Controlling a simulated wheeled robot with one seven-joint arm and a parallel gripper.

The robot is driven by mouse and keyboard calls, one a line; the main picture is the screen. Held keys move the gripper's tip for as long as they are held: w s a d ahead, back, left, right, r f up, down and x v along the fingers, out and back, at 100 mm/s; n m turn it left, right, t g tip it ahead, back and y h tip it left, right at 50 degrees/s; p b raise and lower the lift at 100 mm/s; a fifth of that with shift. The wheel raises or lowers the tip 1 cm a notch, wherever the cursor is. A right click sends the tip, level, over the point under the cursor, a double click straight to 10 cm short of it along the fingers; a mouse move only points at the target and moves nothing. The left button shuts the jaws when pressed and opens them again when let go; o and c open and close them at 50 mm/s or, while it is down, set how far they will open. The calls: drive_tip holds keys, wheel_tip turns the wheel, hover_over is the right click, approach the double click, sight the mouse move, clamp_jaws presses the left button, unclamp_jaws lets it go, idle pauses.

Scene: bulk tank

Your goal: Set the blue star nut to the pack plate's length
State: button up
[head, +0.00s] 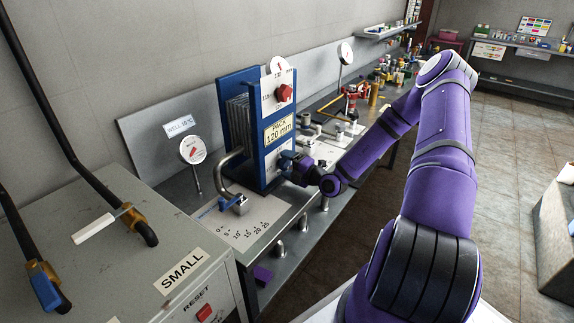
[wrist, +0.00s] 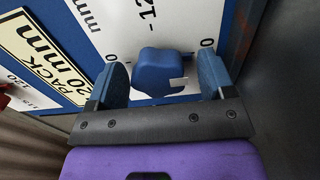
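The blue star nut (wrist: 162,72) stands in front of a white scale plate (wrist: 135,20) on the blue plate pack. In the wrist view it lies between the two blue finger pads of my gripper (wrist: 163,64). The gripper is open, and a gap shows on each side of the nut. In the head view my gripper (head: 296,167) is at the lower front of the pack and mostly covers the nut. The yellow pack plate (head: 279,128) reads "PACK 120 mm". The nut's exact reading on the scale cannot be told.
A red star knob (head: 284,92) sits on an upper scale. A bent pipe (head: 224,172) and a blue-handled valve (head: 237,204) stand left of the pack on the bench. A grey cabinet (head: 90,235) marked "SMALL" is at the near left.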

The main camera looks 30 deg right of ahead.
drive_tip(key=v, duration=1)
drive_tip(key=shift+s+d, duration=0.15)
drive_tip(key=shift+s, duration=0.2)
idle(0.3)
drive_tip(key=s+a+r+n+g+y, duration=0.2)
drive_tip(key=s+a+r+n+g, duration=0.2)
drive_tip(key=a+r+n+g, duration=0.8)
drive_tip(key=s+a+r+n+g+y, duration=0.3)
drive_tip(key=a+r+n, duration=0.4)
drive_tip(key=n, duration=1)
drive_tip(key=s+r+n+t+h, duration=0.3)
drive_tip(key=s+r+n+h, duration=0.8)
drive_tip(key=s+r+n, duration=0.6)
drive_tip(key=r+n, duration=0.2)
drive_tip(key=n, duration=0.2)
drive_tip(key=shift+s, duration=0.2)
